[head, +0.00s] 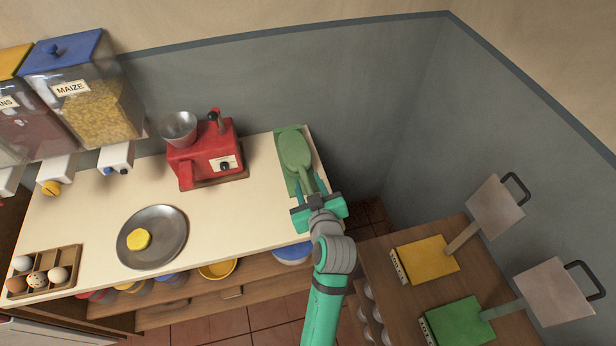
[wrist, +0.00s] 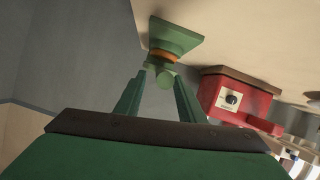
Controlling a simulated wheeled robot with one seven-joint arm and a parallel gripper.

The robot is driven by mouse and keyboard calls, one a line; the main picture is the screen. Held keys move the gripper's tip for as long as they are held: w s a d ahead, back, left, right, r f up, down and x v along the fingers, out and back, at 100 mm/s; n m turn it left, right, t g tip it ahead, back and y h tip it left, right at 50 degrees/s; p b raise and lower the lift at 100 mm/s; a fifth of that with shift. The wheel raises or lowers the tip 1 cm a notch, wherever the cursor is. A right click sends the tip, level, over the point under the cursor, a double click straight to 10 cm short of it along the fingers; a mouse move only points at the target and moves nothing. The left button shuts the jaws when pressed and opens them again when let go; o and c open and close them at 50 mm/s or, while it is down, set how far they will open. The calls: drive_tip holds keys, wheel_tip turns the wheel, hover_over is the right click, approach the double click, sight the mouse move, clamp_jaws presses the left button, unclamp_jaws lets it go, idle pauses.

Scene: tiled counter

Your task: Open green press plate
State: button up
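The green press (head: 295,150) lies on the counter's right end, with a rounded plate down on its green base and a handle toward me. In the wrist view, its green base (wrist: 175,38) shows at the top with an orange band (wrist: 160,55) beside it. My gripper (head: 309,183) is at the near end of the handle; in the wrist view, the fingers of my gripper (wrist: 157,85) reach toward a light green rounded part between their tips. Whether the fingers grip it or only stand around it is unclear.
A red grinder (head: 205,158) stands left of the press. A dark plate (head: 160,235) with a yellow piece and an egg tray (head: 43,272) lie farther left. On the lower right table, yellow (head: 428,258) and green (head: 458,323) bases have raised plates.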

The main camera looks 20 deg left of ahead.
drive_tip(key=shift+w+a+f, duration=0.25)
drive_tip(key=shift+w+a, duration=0.05)
drive_tip(key=shift+w, duration=0.1)
clamp_jaws()
